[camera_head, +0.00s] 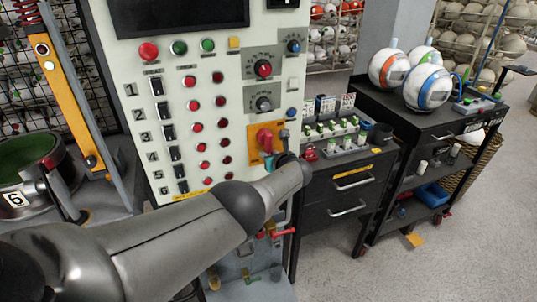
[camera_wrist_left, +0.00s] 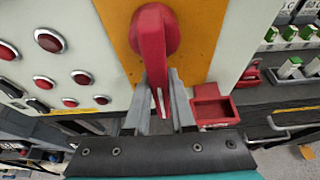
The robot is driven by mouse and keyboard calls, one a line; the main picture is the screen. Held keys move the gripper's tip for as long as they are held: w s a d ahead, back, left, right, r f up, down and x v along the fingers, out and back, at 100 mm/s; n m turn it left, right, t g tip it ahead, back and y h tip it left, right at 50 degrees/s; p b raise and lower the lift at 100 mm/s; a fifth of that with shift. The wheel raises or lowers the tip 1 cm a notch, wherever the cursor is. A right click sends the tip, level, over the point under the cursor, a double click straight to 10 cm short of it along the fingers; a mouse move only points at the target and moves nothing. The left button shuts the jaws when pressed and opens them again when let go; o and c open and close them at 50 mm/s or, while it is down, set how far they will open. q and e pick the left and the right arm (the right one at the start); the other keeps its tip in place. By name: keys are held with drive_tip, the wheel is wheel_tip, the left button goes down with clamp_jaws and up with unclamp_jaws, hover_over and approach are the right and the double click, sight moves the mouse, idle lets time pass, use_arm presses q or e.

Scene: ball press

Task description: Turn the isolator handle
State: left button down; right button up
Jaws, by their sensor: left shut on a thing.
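The red isolator handle (camera_head: 265,137) is mounted on a yellow-orange plate (camera_head: 254,153) low on the right side of the pale control panel. In the left wrist view the handle (camera_wrist_left: 154,35) has a round hub, and its lever points down in the picture. My left gripper (camera_wrist_left: 161,92) is shut on the lever, with one grey finger on each side of it. In the head view my left arm comes across from the left and its wrist hides part of the gripper (camera_head: 284,157) and the lever's end. My right gripper is not in view.
The panel face (camera_head: 220,120) carries red buttons, black switches and dials beside the plate. A red open bracket (camera_wrist_left: 212,107) is just right of the gripper. A black drawer cabinet (camera_head: 345,190) stands to the right, and a cart (camera_head: 430,125) holds several balls.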

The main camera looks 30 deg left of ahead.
use_arm(q)
drive_tip(key=shift+s+f, duration=0.1)
drive_tip(key=c, duration=0.8)
unclamp_jaws()
drive_tip(key=shift+o, duration=0.2)
drive_tip(key=shift+s+d+r+p, duration=0.15)
drive_tip(key=shift+d+r+p, duration=0.15)
drive_tip(key=shift+p, duration=0.3)
drive_tip(key=p+v, duration=0.8)
drive_tip(key=v, duration=0.6)
drive_tip(key=shift+s+d, duration=0.2)
drive_tip(key=shift+f, duration=0.1)
